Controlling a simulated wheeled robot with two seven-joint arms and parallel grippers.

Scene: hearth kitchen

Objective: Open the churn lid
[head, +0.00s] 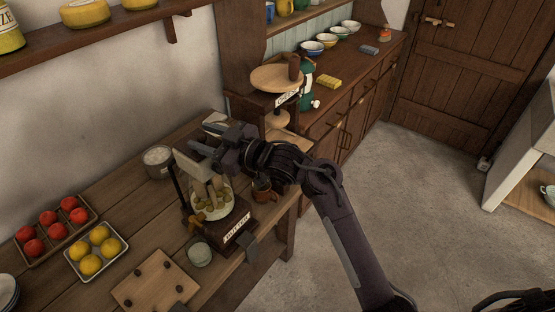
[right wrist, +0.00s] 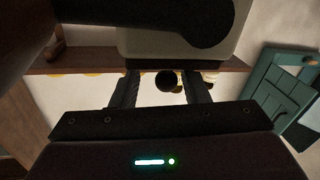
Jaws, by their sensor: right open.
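The butter churn (head: 236,233) stands on the wooden table, with a dark labelled base and a pale round bowl holding yellowish lumps. A pale flat panel (head: 187,168), which looks like its lid, stands steeply raised above the bowl beside a dark upright post. My right gripper (head: 200,138) is open just above and behind this panel, its fingers pointing left. In the right wrist view, a dark round knob (right wrist: 166,81) shows between the open fingers; I cannot tell whether they touch it. My left gripper is not in view.
A lidded pale tin (head: 158,161) stands behind the churn and a brown mug (head: 264,190) to its right. A small pale jar (head: 200,252) and a pegged board (head: 155,282) are in front. Trays of red and yellow fruit lie left.

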